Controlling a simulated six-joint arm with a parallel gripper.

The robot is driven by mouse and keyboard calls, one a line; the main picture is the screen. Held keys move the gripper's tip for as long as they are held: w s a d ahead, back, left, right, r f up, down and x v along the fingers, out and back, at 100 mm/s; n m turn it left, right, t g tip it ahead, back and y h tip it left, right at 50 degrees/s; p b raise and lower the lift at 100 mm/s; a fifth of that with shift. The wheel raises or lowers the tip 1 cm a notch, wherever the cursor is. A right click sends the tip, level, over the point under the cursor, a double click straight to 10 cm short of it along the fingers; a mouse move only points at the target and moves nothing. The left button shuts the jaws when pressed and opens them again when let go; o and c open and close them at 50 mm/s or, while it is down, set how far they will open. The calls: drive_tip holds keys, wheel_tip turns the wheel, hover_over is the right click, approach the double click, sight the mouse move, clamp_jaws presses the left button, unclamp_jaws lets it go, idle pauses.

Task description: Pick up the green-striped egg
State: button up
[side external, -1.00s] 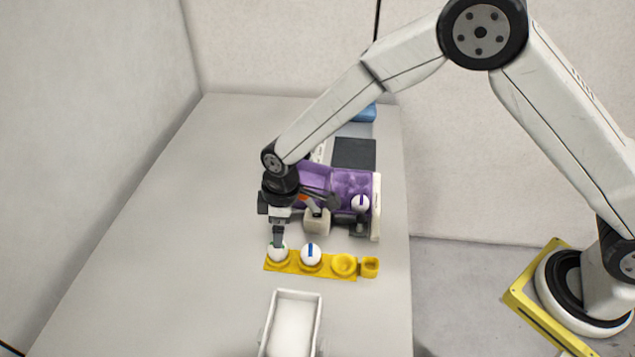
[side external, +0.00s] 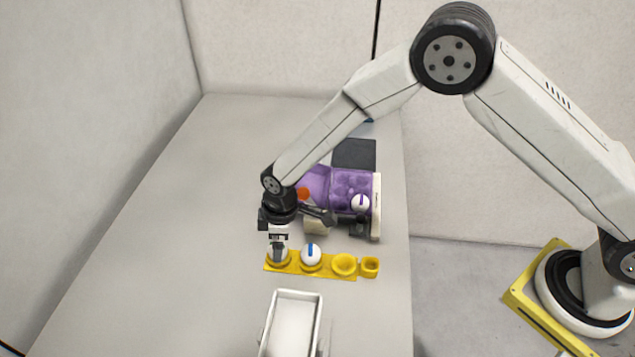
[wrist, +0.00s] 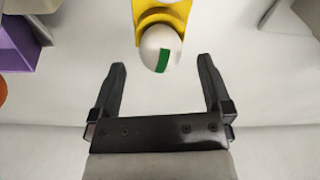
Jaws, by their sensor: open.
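The green-striped egg (wrist: 157,50) is white with a green band and sits in the end cup of the yellow egg tray (wrist: 140,15). My gripper (wrist: 161,68) is open and empty, with the egg just ahead of and between its fingertips in the wrist view. In the side external view my gripper (side external: 278,255) is low over the left end of the yellow tray (side external: 327,269). It mostly hides the green-striped egg (side external: 278,262) there. I cannot tell whether a finger touches the egg.
A blue-striped egg (side external: 311,254) sits in the neighbouring cup; cups to its right are empty. A purple-striped egg (side external: 360,204) is by the purple tray (side external: 350,188) behind. An empty white bin (side external: 292,325) stands in front. The table's left side is clear.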

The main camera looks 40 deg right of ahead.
drive_tip(key=shift+a+f, duration=0.2)
drive_tip(key=shift+f, duration=1.4)
drive_tip(key=shift+w, duration=0.1)
drive_tip(key=c, duration=0.8)
